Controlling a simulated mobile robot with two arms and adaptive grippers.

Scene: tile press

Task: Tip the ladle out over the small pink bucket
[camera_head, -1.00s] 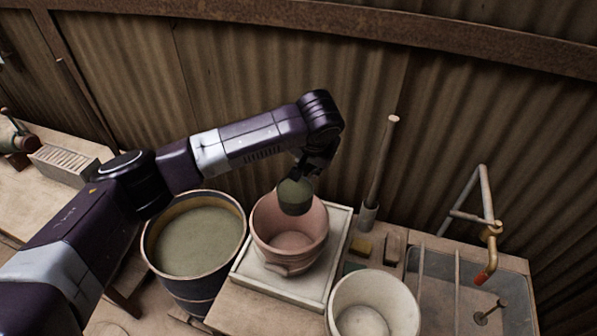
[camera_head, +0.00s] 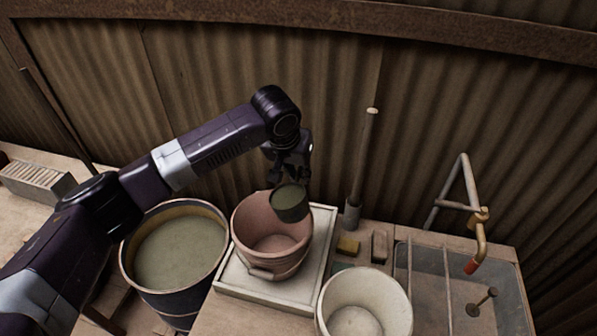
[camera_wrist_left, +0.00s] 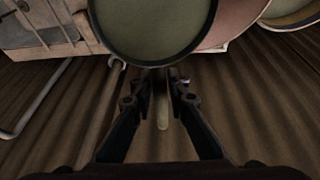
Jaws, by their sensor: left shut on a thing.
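The small pink bucket (camera_head: 262,247) stands upright on a pale square tray (camera_head: 325,235) in the head view, and part of it shows in the wrist view (camera_wrist_left: 228,28). The dark ladle (camera_head: 291,208) is over the bucket's back right rim, its round mouth showing a green-grey filling. In the left wrist view the ladle's cup (camera_wrist_left: 152,28) fills the top middle. My left gripper (camera_head: 291,172) is shut on the ladle and holds it from behind and above. Whether the ladle touches the rim is unclear. My right gripper is not in view.
A dark drum (camera_head: 160,285) of grey-green liquid stands left of the tray. A cream bucket (camera_head: 380,298) is at the front right. A sink with a tap (camera_head: 481,240) is on the right.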

